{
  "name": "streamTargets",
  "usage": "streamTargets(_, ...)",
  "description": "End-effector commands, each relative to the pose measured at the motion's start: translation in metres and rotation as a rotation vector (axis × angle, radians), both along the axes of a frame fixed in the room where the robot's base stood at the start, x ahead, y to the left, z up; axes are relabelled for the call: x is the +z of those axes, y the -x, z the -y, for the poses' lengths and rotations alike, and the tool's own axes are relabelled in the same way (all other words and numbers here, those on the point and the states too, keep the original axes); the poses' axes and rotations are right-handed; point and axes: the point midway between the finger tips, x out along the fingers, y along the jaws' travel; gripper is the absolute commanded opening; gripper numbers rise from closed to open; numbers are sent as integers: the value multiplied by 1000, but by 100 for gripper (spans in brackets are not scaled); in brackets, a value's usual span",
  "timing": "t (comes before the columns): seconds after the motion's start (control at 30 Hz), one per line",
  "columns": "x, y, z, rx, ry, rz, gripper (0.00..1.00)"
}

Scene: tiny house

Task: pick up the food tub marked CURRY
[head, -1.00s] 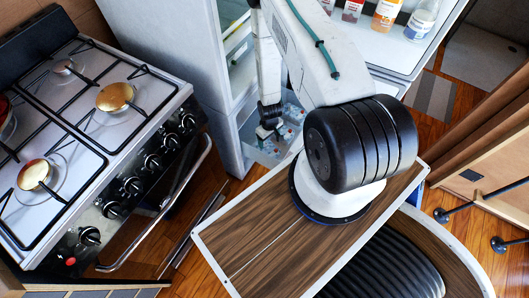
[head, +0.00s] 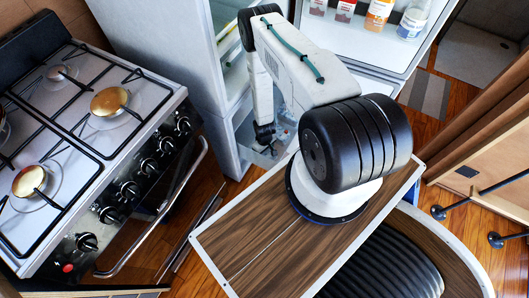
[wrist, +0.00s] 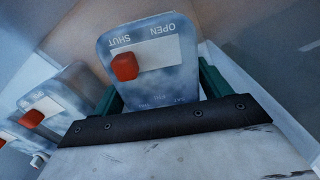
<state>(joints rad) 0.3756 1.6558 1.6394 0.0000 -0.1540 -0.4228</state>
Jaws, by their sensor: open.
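A clear food tub (wrist: 150,78) with a bluish-grey tint fills the middle of the wrist view. Its lid has a white strip reading OPEN and SHUT upside down, and a red knob. I cannot read a name on it, so I cannot tell whether it is the CURRY tub. My gripper (wrist: 160,88) is open, with one green finger on each side of this tub. In the head view my gripper (head: 266,148) is low inside the open fridge, and its fingers are hard to make out.
Similar tubs (wrist: 57,103) with red knobs stand close by on the left in the wrist view. Fridge walls (head: 228,148) surround the arm. A stove (head: 90,130) stands at the left.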

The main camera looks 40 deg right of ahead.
Motion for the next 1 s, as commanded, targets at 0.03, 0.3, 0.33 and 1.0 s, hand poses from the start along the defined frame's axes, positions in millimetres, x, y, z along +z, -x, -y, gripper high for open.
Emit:
streamTargets(0.03, 0, 0, 0, 0, 0, 0, 76)
streamTargets(0.3, 0, 0, 0, 0, 0, 0, 37)
streamTargets(0.33, 0, 0, 0, 0, 0, 0, 29)
streamTargets(1.0, 42, -1, 0, 0, 1, 2, 29)
